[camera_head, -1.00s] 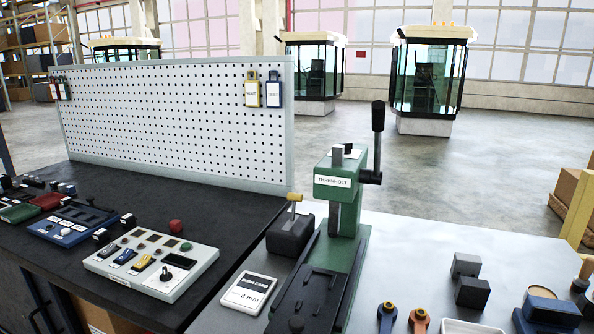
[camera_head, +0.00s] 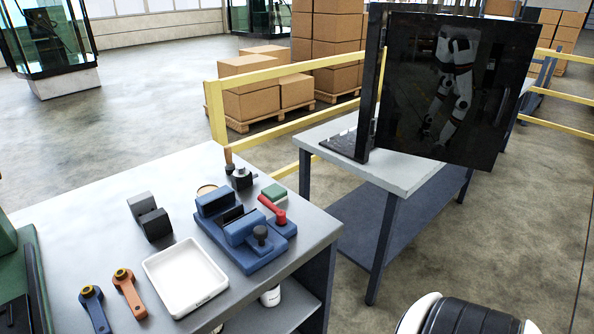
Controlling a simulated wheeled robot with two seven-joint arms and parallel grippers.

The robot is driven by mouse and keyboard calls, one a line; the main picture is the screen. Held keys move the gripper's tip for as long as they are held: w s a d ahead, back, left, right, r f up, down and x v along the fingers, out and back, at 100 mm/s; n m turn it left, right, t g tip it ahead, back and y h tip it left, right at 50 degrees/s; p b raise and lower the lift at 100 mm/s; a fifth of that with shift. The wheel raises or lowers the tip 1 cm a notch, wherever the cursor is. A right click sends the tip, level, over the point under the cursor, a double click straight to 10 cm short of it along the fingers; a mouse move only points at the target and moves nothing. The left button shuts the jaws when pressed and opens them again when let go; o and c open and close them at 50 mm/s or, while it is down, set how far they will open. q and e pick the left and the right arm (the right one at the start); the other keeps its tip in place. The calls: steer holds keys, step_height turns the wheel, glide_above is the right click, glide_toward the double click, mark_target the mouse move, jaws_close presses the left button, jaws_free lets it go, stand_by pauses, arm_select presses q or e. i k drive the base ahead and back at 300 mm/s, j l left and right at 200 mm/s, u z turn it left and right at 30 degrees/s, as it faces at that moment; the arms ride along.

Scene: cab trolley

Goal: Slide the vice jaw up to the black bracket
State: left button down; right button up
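The blue vice (camera_head: 222,248) sits on the right part of the grey bench. Its rear jaw block (camera_head: 215,202) and front jaw block (camera_head: 245,227) stand apart. A thin black piece, which looks like the black bracket (camera_head: 232,215), stands between them. Whether the front jaw touches it is too small to tell. A dark knob (camera_head: 261,234) is at the front jaw, and a red lever (camera_head: 272,210) is at the vice's right side. Neither of my grippers is in view.
A white tray (camera_head: 186,278) lies left of the vice, with dark blocks (camera_head: 150,217) behind it. Blue (camera_head: 93,308) and orange (camera_head: 129,293) handles lie further left. A green-topped block (camera_head: 274,192) is behind the vice. Another table (camera_head: 400,172) carries a dark panel (camera_head: 455,85).

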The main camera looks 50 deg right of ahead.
mark_target(251, 228)
steer(key=z, duration=1.2)
